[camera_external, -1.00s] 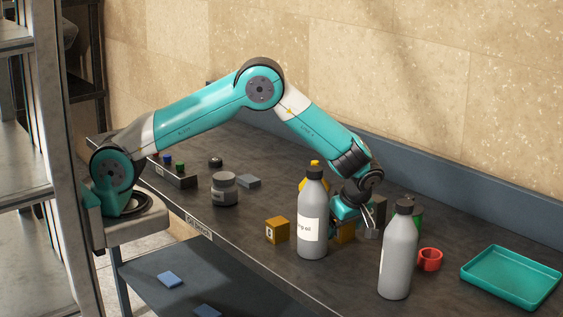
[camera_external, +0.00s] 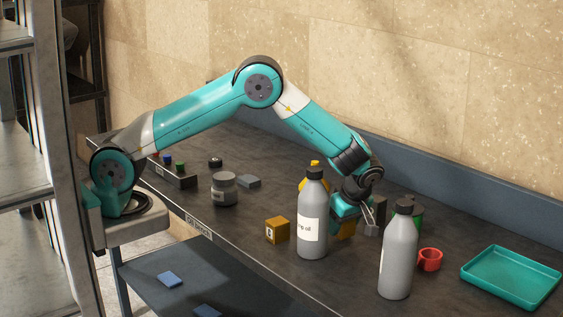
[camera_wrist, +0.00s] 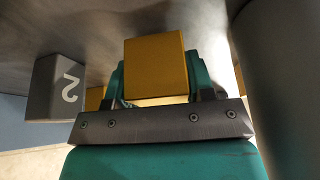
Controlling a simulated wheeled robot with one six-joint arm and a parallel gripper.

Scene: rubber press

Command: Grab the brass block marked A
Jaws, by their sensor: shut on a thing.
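My gripper (camera_wrist: 156,78) is shut on a brass block (camera_wrist: 155,66), with a teal finger on each side of it in the wrist view. No letter shows on the face turned to the camera. In the external view my gripper (camera_external: 352,212) is low over the bench behind a grey bottle, which partly hides the held block (camera_external: 347,230). I cannot tell whether the block touches the bench. A second brass block (camera_external: 277,230) with a pale label stands to the left of that bottle; its mark is too small to read.
Grey bottles (camera_external: 312,222) (camera_external: 398,255) stand close in front of my gripper. A grey block marked 2 (camera_wrist: 58,88) is beside it. A red cup (camera_external: 430,260), a green can (camera_external: 417,218) and a teal tray (camera_external: 510,276) are to the right. A grey jar (camera_external: 224,190) stands left.

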